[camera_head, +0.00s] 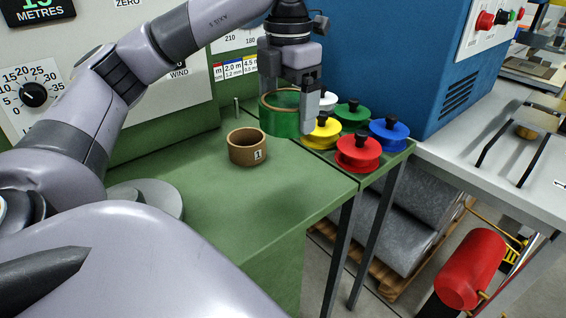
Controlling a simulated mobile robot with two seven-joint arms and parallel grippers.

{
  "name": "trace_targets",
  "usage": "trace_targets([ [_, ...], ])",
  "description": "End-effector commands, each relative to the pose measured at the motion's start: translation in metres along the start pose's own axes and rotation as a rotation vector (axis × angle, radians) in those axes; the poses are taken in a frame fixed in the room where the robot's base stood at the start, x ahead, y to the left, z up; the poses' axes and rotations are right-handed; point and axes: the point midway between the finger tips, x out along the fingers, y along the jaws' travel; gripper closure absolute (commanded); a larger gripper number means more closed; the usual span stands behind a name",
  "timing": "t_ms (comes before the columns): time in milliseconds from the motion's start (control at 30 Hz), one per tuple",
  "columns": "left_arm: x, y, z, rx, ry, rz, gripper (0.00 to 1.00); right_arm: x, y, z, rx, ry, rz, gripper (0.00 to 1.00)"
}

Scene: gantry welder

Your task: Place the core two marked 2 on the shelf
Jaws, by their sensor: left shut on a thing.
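My left gripper (298,100) points down and is shut on the wall of a green ring with a tan rim (278,120). It holds the ring above the back right of the green table (262,190). I see no number on this ring, so I cannot tell whether it is core two. A brown core marked 1 (247,148) stands upright and open at the top on the table, to the left of and in front of the held ring. I cannot make out a shelf for certain. My right gripper is not in view.
Red (358,153), blue (389,133), yellow (321,132) and green (353,113) spools with black knobs stand close to the gripper's right. A thin upright pin (236,107) is behind the core. A blue cabinet (400,60) rises behind. The table's front is clear.

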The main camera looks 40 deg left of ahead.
Motion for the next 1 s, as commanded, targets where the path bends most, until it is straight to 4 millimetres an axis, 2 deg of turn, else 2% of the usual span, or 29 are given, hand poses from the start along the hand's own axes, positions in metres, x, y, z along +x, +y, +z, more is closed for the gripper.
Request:
trace_targets([
  [33, 0.020, 0.000, 0.000, 0.001, 0.004, -0.002, 0.39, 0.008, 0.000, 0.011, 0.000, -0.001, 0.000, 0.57],
  [100, 0.036, 0.000, 0.000, 0.001, 0.004, -0.001, 0.39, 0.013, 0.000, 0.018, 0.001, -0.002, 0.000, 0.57],
  [200, 0.059, 0.000, -0.001, 0.000, 0.004, 0.000, 0.39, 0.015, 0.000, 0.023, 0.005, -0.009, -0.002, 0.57],
  [333, 0.081, 0.000, -0.001, 0.000, 0.002, 0.000, 0.39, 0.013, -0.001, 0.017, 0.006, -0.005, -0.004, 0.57],
  [567, 0.101, 0.000, 0.000, 0.001, 0.000, 0.000, 0.39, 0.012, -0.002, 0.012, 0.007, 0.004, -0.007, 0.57],
  [800, 0.135, 0.000, 0.000, 0.002, 0.000, 0.000, 0.39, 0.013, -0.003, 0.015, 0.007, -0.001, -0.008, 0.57],
  [1000, 0.139, 0.000, 0.000, 0.002, -0.001, 0.000, 0.39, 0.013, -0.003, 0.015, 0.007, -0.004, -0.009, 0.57],
])
